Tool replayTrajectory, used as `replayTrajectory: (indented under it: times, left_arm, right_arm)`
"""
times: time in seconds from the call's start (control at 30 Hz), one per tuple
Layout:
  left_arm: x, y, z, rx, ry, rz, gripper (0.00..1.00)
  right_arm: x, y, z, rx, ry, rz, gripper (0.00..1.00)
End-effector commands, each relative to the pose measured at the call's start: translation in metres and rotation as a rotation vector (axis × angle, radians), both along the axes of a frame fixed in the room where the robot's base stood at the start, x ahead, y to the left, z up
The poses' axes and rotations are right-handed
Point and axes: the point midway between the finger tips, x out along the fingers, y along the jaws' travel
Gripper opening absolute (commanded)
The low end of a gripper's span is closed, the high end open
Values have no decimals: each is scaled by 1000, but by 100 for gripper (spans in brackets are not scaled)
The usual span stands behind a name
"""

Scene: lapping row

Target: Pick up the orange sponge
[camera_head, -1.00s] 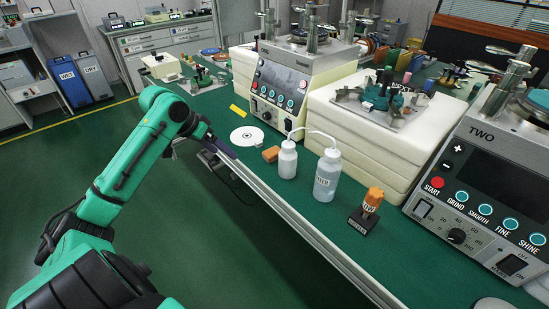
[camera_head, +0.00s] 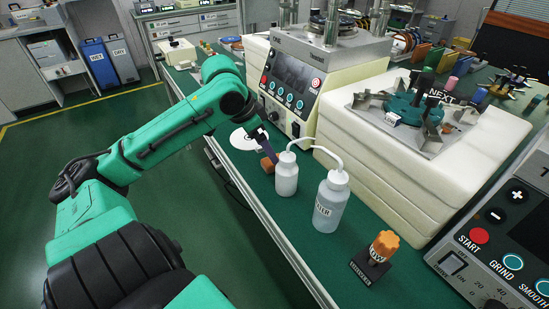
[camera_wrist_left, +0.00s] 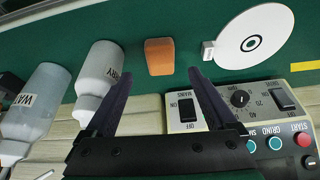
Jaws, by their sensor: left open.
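The orange sponge (camera_head: 268,165) lies on the green bench top, left of the small white bottle. In the left wrist view the sponge (camera_wrist_left: 159,56) sits ahead of and between the fingertips, apart from both. My left gripper (camera_wrist_left: 160,78) is open and empty, with its two dark fingers spread on either side. In the head view the left gripper (camera_head: 265,143) hangs over the bench just above and behind the sponge, partly hidden by my wrist. My right gripper is not in view.
A small white bottle (camera_head: 286,178) stands close beside the sponge, with a larger water bottle (camera_head: 329,205) further right. A white disc (camera_wrist_left: 250,38) lies on the other side. A machine with buttons (camera_head: 303,85) stands behind. An orange-topped stand (camera_head: 382,247) is near the front edge.

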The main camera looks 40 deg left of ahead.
Motion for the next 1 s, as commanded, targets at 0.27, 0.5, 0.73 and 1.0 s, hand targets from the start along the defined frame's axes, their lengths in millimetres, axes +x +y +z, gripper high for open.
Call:
replayTrajectory:
  times: [0.27,0.5,0.73,1.0]
  left_arm:
    - [15,-4,-46,3,3,-1,90]
    - [19,-6,-53,-1,-1,1,90]
    - [19,-6,-53,-1,-1,1,21]
    - [19,-6,-53,0,-1,0,2]
  right_arm:
    - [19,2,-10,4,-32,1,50]
    - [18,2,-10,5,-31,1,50]
    - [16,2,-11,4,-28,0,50]
    - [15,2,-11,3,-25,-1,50]
